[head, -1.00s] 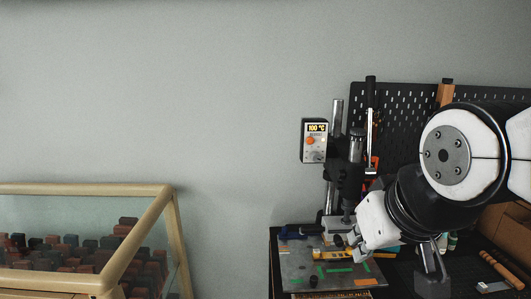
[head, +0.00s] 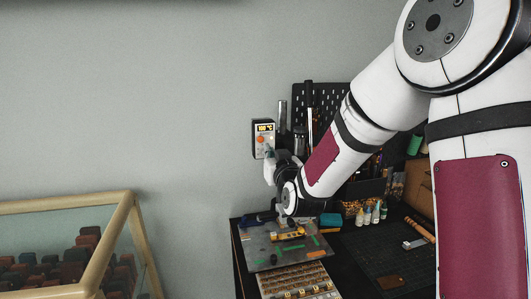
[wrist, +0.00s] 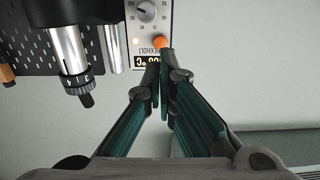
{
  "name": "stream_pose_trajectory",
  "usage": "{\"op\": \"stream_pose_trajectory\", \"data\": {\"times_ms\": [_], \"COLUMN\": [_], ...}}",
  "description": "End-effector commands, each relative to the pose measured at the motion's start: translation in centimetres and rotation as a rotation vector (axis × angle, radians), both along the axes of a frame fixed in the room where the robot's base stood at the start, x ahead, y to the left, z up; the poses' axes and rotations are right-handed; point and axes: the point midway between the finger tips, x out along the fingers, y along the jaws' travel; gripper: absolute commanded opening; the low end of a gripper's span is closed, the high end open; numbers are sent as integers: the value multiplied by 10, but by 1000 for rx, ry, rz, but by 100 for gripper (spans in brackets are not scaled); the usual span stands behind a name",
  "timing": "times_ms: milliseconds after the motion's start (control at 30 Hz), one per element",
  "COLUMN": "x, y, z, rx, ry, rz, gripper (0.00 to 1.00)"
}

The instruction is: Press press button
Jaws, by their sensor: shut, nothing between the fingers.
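The press control box (head: 257,131) hangs on the grey wall left of the press, with a lit display and an orange button (head: 261,139). In the wrist view the box appears upside down: a round dial (wrist: 147,11), a small lit light (wrist: 137,41), the orange button (wrist: 159,41) and the display (wrist: 147,62). My gripper (head: 269,150) is shut and empty, in front of the box, covering its lower part. In the wrist view my shut fingertips (wrist: 162,63) overlap the display's right end, just below the orange button. I cannot tell whether they touch the box.
The press plate (head: 265,252) lies on the dark bench below my arm. A black pegboard (head: 322,93) stands behind the press, and small bottles (head: 367,215) stand to the right. A wooden-framed glass case (head: 130,213) is at lower left. The wall left of the box is clear.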

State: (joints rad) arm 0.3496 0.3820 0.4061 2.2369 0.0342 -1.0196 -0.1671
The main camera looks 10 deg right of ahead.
Motion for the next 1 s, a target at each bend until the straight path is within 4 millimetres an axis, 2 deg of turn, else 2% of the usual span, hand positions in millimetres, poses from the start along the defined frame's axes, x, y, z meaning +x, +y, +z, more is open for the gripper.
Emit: {"op": "stream_pose_trajectory", "data": {"times_ms": [167, 600, 800, 1000], "x": [14, 69, 80, 82], "y": [-1, 0, 0, 0], "z": [-1, -2, -1, 0], "rx": [2, 1, 1, 2], "ry": [-8, -6, -6, -4], "rz": [-3, -1, -1, -1], "gripper": [0, 0, 0, 0]}}
